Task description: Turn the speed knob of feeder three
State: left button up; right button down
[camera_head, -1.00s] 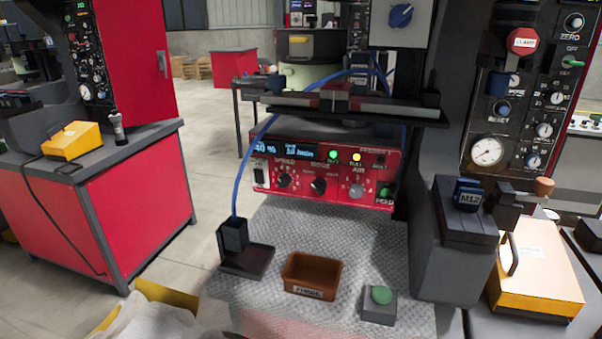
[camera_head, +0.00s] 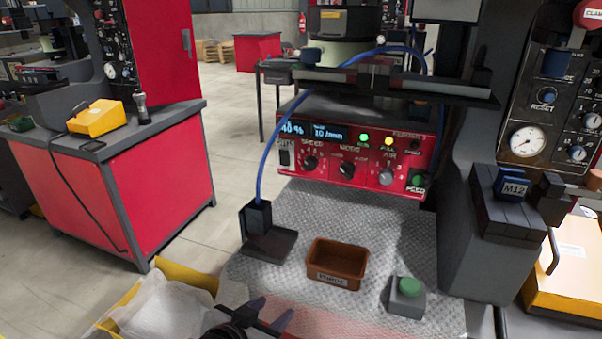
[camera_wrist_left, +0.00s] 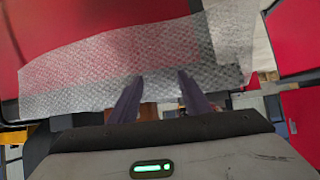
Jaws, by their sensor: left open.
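The red feeder control panel (camera_head: 350,152) stands behind the metal mat, with displays reading 40 % and 10 /min. Its black speed knob (camera_head: 310,163) is at the left, under the SPEED label. A mode knob (camera_head: 347,170) and an air knob (camera_head: 386,177) are to its right. My left gripper (camera_head: 270,312) shows at the bottom of the head view, low and well in front of the panel. It is open and empty. In the left wrist view its two fingers (camera_wrist_left: 155,95) are apart over the patterned mat. My right gripper is not in view.
On the mat (camera_head: 310,215) are a brown bin (camera_head: 337,262), a green button box (camera_head: 406,295) and a black holder (camera_head: 262,235) with a blue tube. A yellow box with clear wrap (camera_head: 165,305) is at the lower left. A dark machine with a gauge (camera_head: 527,141) stands at the right.

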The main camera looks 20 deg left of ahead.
aim_at(309, 164)
pick_arm(q)
jog(key=w+a+r+n+t, duration=0.1)
jog(key=w+r+t, duration=0.6)
jog(key=w+r, duration=1.1)
jog(key=shift+y, duration=0.3)
jog(key=w, duration=0.2)
jog(key=w+r, duration=0.1)
jog(key=w, duration=0.3)
jog(key=shift+w+d+r, duration=0.1)
jog(key=shift+w+r, duration=0.1)
jog(key=shift+r, duration=0.15)
jog(key=shift+w, duration=0.65)
jog(key=shift+c, duration=0.2)
jog(key=c, duration=1)
